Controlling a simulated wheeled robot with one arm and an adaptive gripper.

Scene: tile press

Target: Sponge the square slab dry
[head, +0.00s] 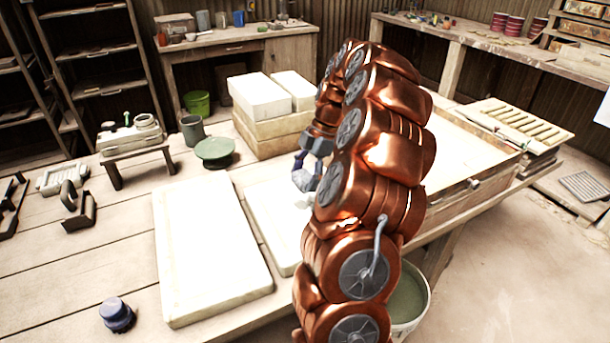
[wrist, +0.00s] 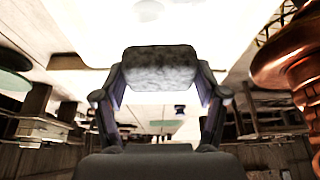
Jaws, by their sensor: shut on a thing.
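My gripper (wrist: 160,80) is shut on a grey, rough-textured sponge (wrist: 160,66), held between both fingertips in the wrist view. In the head view my gripper (head: 306,172) hangs above a pale slab (head: 262,212), which my copper arm partly hides. I cannot tell whether that slab is square. A larger oblong pale slab (head: 208,250) lies to its left. An overexposed white surface (wrist: 80,22) fills the top of the wrist view beyond the sponge. I cannot tell whether the sponge touches it.
Stacked pale blocks (head: 262,100) stand behind my gripper. A green round stand (head: 215,150) and a grey cup (head: 192,130) are left of them. A dark blue knob-like object (head: 117,315) sits at the front left. A bucket (head: 408,300) stands below the table's right edge.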

